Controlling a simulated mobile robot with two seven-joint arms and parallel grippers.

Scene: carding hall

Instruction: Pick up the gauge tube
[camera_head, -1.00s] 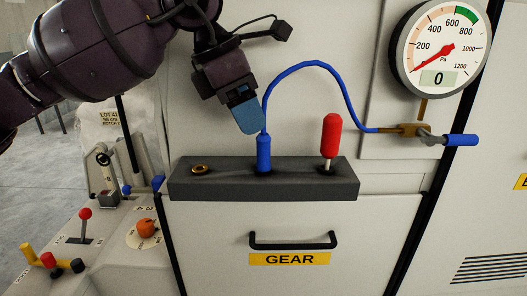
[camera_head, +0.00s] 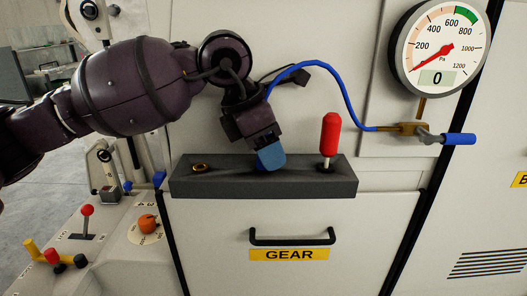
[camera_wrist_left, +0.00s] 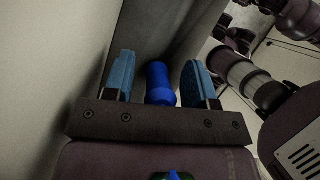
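The gauge tube (camera_head: 345,97) is a thin blue hose that arches from the brass fitting under the gauge down to the dark shelf block. Its thick blue end is hidden behind my left gripper (camera_head: 271,158) in the head view. In the left wrist view that blue end (camera_wrist_left: 160,80) stands between the two blue fingers, which are apart on either side of it, with a gap visible at least on the left. My left gripper is open, low over the shelf block. My right gripper is not in view.
The dark shelf block (camera_head: 230,185) carries a brass ring (camera_head: 200,167) on the left and a red-handled tool (camera_head: 330,135) close right of my gripper. A round gauge (camera_head: 437,45) and a brass valve (camera_head: 410,129) with a blue handle are at upper right. A drawer handle (camera_head: 292,240) is below.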

